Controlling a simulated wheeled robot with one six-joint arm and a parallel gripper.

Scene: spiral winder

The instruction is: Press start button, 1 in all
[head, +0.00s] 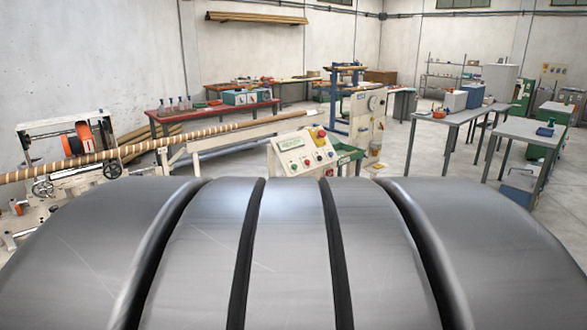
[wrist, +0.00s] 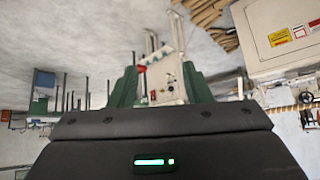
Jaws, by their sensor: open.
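The slanted cream control panel (head: 303,152) stands near the middle of the head view, just beyond my own grey body. It has a label plate, a red mushroom button on a yellow patch (head: 320,132), and several small coloured buttons. Their lettering is too small to read, so I cannot tell which is the start button. My gripper is not in the head view. In the wrist view its dark housing (wrist: 160,150) with a green light fills the bottom; the fingertips do not show clearly. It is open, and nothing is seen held.
A long striped tube (head: 140,148) runs on the winder to the left of the panel. A red table (head: 215,110) with bottles stands behind. Grey tables (head: 450,115) are at the right, with open floor (head: 420,155) before them. The wrist view shows a cream cabinet (wrist: 285,65) with warning labels.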

